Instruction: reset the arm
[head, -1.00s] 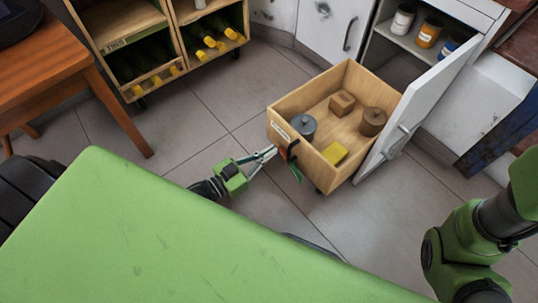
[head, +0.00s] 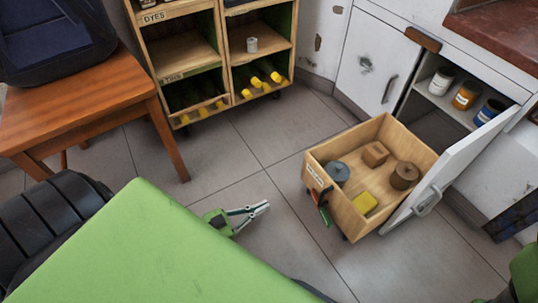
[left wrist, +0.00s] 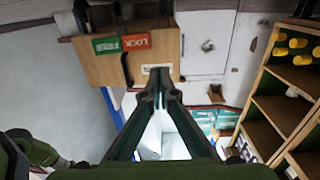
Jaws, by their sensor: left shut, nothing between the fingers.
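My left gripper (head: 266,206) is shut and empty. It is over the floor, left of the wooden drawer box (head: 372,223) and apart from it. In the left wrist view its fingers (left wrist: 160,72) meet at the tips, in front of the drawer's wooden front (left wrist: 110,66). The drawer stands pulled out beside an open white cabinet door (head: 450,170). My right gripper is out of view; only a bit of green arm shows at the right edge.
The drawer holds a grey lidded pot (head: 338,172), a wooden block (head: 375,153), a brown pot (head: 404,176) and a yellow block (head: 364,203). A wooden shelf (head: 222,62) and a stool (head: 110,92) stand at the back left. Floor between is clear.

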